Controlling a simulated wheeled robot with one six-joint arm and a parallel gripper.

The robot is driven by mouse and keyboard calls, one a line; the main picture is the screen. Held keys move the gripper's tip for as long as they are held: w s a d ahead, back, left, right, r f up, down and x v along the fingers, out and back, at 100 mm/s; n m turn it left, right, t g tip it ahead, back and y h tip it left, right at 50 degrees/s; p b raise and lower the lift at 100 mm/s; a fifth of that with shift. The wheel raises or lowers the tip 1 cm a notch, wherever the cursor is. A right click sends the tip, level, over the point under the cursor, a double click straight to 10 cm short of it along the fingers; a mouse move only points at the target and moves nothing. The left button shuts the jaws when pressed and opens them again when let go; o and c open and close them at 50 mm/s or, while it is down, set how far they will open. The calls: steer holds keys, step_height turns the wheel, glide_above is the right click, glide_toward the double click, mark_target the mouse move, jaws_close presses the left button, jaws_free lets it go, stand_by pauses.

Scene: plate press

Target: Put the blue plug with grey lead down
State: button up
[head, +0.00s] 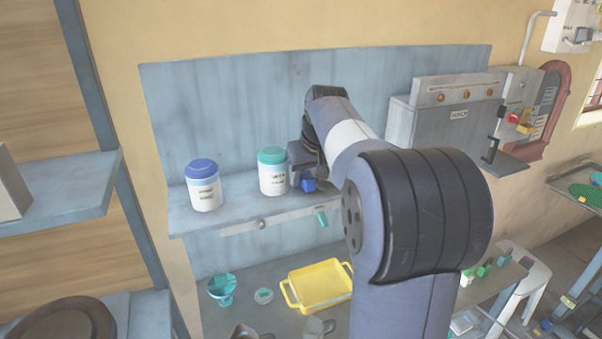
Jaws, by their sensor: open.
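A small blue block-like thing (308,185), which looks like the blue plug, shows at the shelf just right of the green-lidded jar. Its grey lead cannot be made out. My gripper (301,178) is at the far end of my arm, close to the blue plug, and is open. My arm hides much of the gripper, so I cannot tell whether the fingers touch the plug. The blue-grey shelf (215,222) runs along the wall under it.
A blue-lidded jar (204,187) and a green-lidded jar (272,172) stand left of my gripper. A teal clip-like thing (321,218) is at the shelf's front edge. A yellow tray (320,287) and teal cup (222,289) are below. A grey machine (450,115) is at right.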

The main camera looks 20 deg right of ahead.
steer(key=shift+f, duration=0.15)
jaws_close()
stand_by(0.4)
